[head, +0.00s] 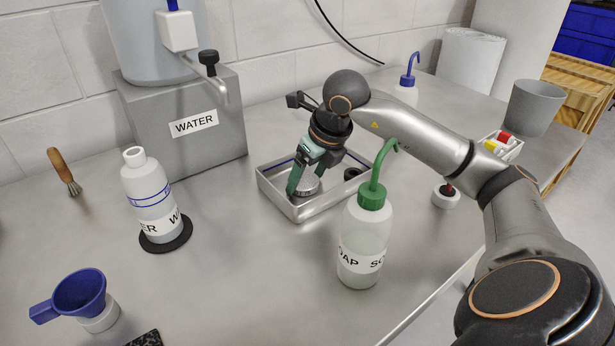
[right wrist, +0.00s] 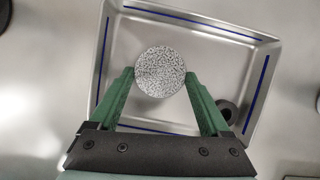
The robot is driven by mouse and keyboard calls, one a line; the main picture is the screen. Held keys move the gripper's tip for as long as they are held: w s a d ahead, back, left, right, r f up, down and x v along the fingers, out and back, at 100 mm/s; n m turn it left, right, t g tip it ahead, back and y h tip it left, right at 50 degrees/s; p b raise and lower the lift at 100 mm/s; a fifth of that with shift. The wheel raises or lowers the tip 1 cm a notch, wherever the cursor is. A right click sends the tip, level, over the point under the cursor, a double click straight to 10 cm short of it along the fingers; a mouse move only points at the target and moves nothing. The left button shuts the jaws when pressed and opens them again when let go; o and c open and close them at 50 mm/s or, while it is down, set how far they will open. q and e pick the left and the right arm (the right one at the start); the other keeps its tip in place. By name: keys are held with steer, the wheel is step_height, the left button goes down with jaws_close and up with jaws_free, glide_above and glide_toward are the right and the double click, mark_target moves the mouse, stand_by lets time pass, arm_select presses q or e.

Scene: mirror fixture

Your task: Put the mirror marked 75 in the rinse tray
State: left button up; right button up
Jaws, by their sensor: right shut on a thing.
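The metal rinse tray (head: 327,202) sits mid-counter, with blue lines along its inner walls; it also shows in the right wrist view (right wrist: 262,52). My right gripper (head: 306,181) reaches down into it, with green fingers shut on a round mirror (head: 309,186). In the right wrist view the mirror's speckled grey face (right wrist: 160,72) lies between the fingertips (right wrist: 160,76), within the tray's outline. I cannot tell if it touches the tray floor. No number can be read on it. My left gripper is not in view.
A soap bottle (head: 362,245) stands close in front of the tray. A dark ring (head: 352,173) lies inside the tray's right part. A water bottle (head: 146,182) on a black disc, a water tank stand (head: 190,145) and a blue funnel (head: 80,292) are left. Open counter lies front left.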

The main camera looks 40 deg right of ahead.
steer(key=shift+r, duration=0.1)
steer(key=o, duration=1.3)
